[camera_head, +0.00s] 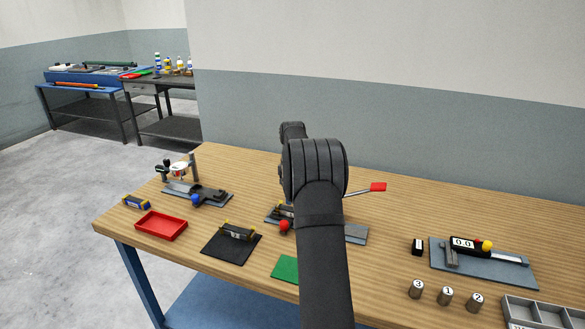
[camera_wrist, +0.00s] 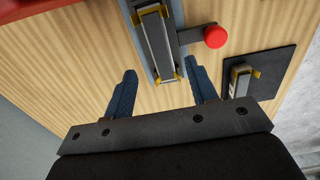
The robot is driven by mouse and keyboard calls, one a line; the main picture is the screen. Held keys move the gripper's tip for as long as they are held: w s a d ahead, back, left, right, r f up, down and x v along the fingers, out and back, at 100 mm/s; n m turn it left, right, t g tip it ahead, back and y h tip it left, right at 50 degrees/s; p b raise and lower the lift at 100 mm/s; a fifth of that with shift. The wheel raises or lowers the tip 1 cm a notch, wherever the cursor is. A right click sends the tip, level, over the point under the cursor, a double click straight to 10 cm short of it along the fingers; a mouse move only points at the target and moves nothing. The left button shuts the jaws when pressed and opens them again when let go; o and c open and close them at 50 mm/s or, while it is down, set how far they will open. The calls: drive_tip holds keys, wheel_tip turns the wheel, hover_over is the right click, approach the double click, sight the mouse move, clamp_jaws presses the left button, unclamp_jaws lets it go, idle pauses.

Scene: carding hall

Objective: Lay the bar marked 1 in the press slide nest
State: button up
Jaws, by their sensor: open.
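The press slide with a red ball knob (camera_wrist: 215,37) shows in the wrist view. On it is a long grey piece with yellow ends (camera_wrist: 157,47); I cannot tell whether this is a bar or the bare nest. In the head view my arm partly hides the slide, and its red knob (camera_head: 284,225) shows. A dark bar with yellow ends and a small white label (camera_head: 237,232) lies on a black mat (camera_head: 222,249); its mark is not clearly legible. My gripper (camera_wrist: 163,80) is open, its blue fingers apart on the near side of the slide, with nothing between the tips.
A red tray (camera_head: 161,227), a blue bar with yellow ends (camera_head: 136,202) and a blue-knobbed fixture (camera_head: 196,199) stand at left. A green mat (camera_head: 286,268) lies in front. A red-tipped lever (camera_head: 377,187) sticks out right. A gauge (camera_head: 485,262) and numbered cylinders (camera_head: 447,297) stand farther right.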

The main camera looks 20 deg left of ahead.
wheel_tip(320, 180, up, 11)
idle(0.7)
wheel_tip(320, 180, down, 17)
drive_tip(key=shift+f, duration=0.15)
idle(0.5)
drive_tip(key=shift+r, duration=0.25)
